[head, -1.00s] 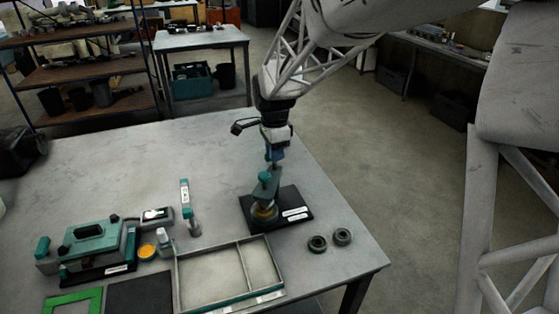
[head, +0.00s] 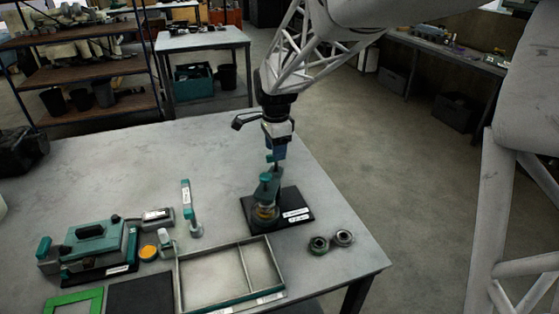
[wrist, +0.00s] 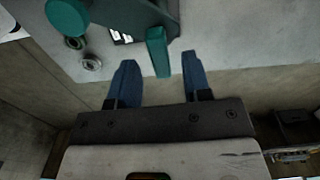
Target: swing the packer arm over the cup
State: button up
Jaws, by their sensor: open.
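The packer stand has a black base (head: 292,213) with white labels near the table's right side. A round cup (head: 264,214) with a yellowish band sits on the base. The teal packer arm (head: 268,186) stands above the cup; its exact alignment is unclear. In the wrist view a teal upright handle (wrist: 157,52) and a round teal knob (wrist: 68,16) show. My gripper (head: 276,153) points down just above the packer arm. In the wrist view its blue fingers are apart (wrist: 158,64), with the handle appearing in the gap; I see no contact.
A divided metal tray (head: 180,278) lies in front of the stand. A teal-topped upright tool (head: 187,200) and a teal device (head: 95,240) stand to the left.

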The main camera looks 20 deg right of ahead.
jog(key=shift+r, duration=1.85)
notch_tip(320, 180, up, 4)
jog(key=s+a+f+n+t, duration=0.1)
jog(key=s+n, duration=0.7)
jog(key=s, duration=0.7)
jog(key=s+a+f+n+t, duration=0.1)
jog(key=s+a+n, duration=0.1)
jog(key=s+n, duration=0.7)
jog(key=s, duration=0.7)
jog(key=shift+a+t, duration=0.3)
